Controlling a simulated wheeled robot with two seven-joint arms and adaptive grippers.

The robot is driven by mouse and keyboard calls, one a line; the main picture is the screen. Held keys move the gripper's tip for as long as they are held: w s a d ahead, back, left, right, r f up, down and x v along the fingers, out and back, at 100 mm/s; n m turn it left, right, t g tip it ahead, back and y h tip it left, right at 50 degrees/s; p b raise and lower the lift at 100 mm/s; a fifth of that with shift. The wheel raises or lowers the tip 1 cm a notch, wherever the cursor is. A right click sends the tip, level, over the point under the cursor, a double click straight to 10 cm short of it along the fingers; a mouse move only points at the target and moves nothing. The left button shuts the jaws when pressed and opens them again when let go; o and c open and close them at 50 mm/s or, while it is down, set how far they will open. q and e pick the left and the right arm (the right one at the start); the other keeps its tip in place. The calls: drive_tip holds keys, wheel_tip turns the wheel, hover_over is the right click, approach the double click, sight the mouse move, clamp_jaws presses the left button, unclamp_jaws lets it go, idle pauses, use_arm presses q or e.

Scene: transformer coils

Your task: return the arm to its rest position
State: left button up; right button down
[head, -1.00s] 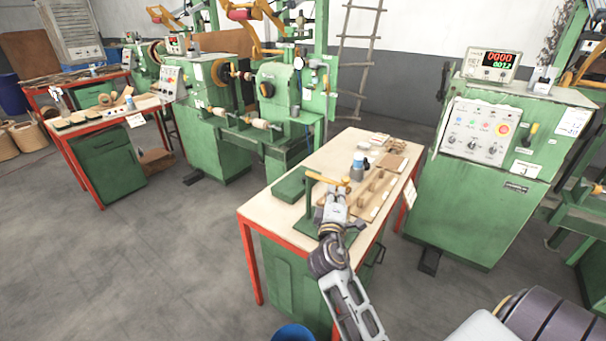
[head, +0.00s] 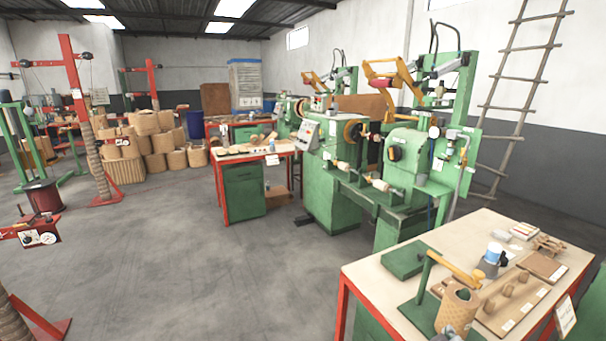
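Neither of my grippers nor either arm shows in the head view. The near worktable (head: 375,275) with a pale top and red frame stands at the lower right. On it is a green stand (head: 425,283) with a yellow bar (head: 455,270) on top. A tan cylinder (head: 457,312), likely a coil, stands upright by the stand under the bar; its lower end is close to the picture's bottom edge. I cannot tell how it touches the stand.
A second workbench (head: 243,180) is further back. The grey floor (head: 170,270) at left is open.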

drive_tip(key=s+a+f+m+g+y, duration=0.1)
drive_tip(key=s+a+f+g+y, duration=0.25)
drive_tip(key=s+a+f, duration=0.35)
drive_tip(key=s+a+f+m+g+y, duration=0.1)
drive_tip(key=s+a+f+g+y, duration=0.3)
drive_tip(key=s+a, duration=0.4)
drive_tip(key=s+d+f, duration=0.1)
drive_tip(key=d+f, duration=0.1)
drive_tip(key=f, duration=1.4)
drive_tip(key=s+d+f, duration=0.1)
drive_tip(key=f, duration=1.6)
drive_tip(key=s+d+f, duration=0.3)
drive_tip(key=s+f, duration=0.6)
drive_tip(key=s, duration=0.1)
drive_tip(key=s+d+f+g, duration=0.1)
drive_tip(key=s+d+f, duration=0.3)
drive_tip(key=s+f, duration=0.6)
drive_tip(key=shift+s+d+f+n, duration=0.2)
drive_tip(key=shift+s+n, duration=0.2)
drive_tip(key=shift+s, duration=0.2)
drive_tip(key=shift+g, duration=0.25)
